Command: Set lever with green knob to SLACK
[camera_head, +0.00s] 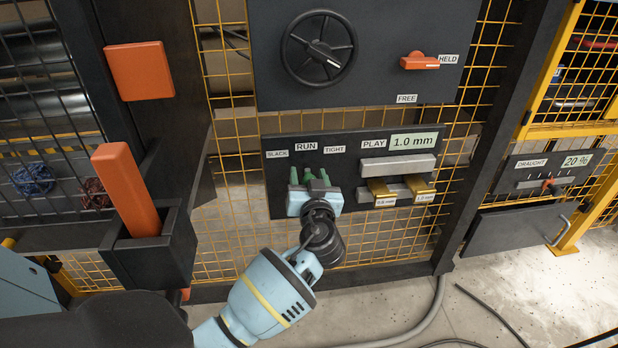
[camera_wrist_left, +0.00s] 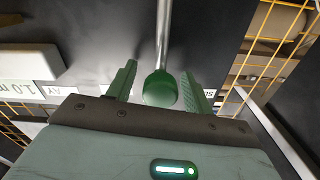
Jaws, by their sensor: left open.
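The lever's green knob (camera_wrist_left: 160,88) sits on a silver rod (camera_wrist_left: 164,30) in the left wrist view. In the head view the green knob (camera_head: 308,174) shows small, below the RUN label (camera_head: 306,148); the rod is hard to make out there. The SLACK label (camera_head: 277,154) is left of RUN and the TIGHT label (camera_head: 334,149) is right of it. My left gripper (camera_head: 309,177) is open at the panel. In the left wrist view its green fingers (camera_wrist_left: 158,84) stand either side of the knob, with gaps visible. My right gripper is out of view.
Right of the lever on the same dark panel (camera_head: 350,208) are brass blocks (camera_head: 382,192) and a 1.0 mm display (camera_head: 413,141). Above hang a black handwheel (camera_head: 320,48) and a red handle (camera_head: 418,62). An orange bar (camera_head: 127,188) stands in a dark holder at left. Yellow mesh surrounds the panels.

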